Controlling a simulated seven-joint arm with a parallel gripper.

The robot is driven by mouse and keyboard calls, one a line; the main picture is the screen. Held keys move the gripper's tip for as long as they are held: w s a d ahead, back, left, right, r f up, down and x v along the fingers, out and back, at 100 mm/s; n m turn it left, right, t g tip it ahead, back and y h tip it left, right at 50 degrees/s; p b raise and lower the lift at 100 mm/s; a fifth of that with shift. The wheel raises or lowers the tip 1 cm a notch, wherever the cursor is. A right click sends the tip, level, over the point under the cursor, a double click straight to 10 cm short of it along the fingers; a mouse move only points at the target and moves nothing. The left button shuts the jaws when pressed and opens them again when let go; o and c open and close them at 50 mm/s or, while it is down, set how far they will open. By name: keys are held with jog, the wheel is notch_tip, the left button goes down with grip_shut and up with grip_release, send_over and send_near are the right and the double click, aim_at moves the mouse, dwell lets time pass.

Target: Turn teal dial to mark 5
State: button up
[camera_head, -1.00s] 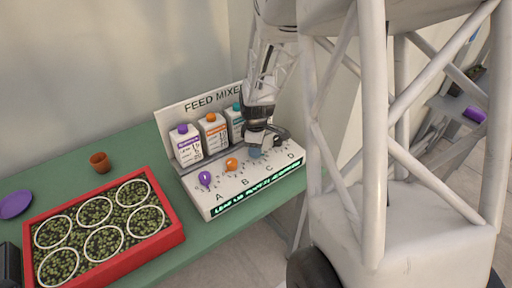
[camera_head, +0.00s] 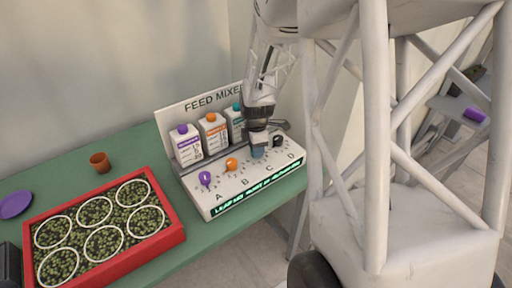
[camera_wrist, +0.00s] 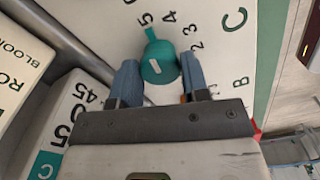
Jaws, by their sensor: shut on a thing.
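The teal dial (camera_wrist: 160,64) is on the white feed mixer panel (camera_wrist: 110,18), beside the letter C. Its narrow teal tip points up in the wrist view, at or very close to the numeral 5; the 4, 3 and 2 lie to the right of it. My gripper (camera_wrist: 162,80) is shut on the dial, one blue-grey finger on each side of it. In the head view my gripper (camera_head: 257,152) stands over the panel at C and hides the dial there.
The purple dial (camera_head: 205,178), orange dial (camera_head: 232,164) and black dial (camera_head: 277,141) sit on the same panel. Feed bottles (camera_head: 213,133) stand close behind. A red tray (camera_head: 172,237) of plants, a brown pot (camera_head: 100,162) and a purple saucer (camera_head: 15,205) are on the green table (camera_head: 130,148).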

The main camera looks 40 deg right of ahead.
jog(key=o, duration=0.9)
jog(key=shift+r, duration=3.95)
jog(key=shift+s+a+r, duration=0.1)
jog(key=shift+a+r, duration=0.25)
jog(key=shift+a, duration=0.05)
jog(key=s+a+r+m+t, duration=0.1)
jog(key=s+a+r+m, duration=0.6)
jog(key=a+r, duration=0.5)
jog(key=shift+s+a+r+m+t, duration=0.25)
jog(key=shift+s+a+r+m, duration=0.2)
jog(key=shift+s+a+m, duration=1.2)
jog(key=shift+s+a+r+m+t, duration=0.4)
jog(key=shift+s+a+m, duration=0.4)
jog(key=shift+s+a, duration=1.6)
jog(key=shift+s+a+r+m+t, duration=0.15)
jog(key=shift+s+a+r+m, duration=0.35)
jog(key=shift+s+a+m, duration=1.45)
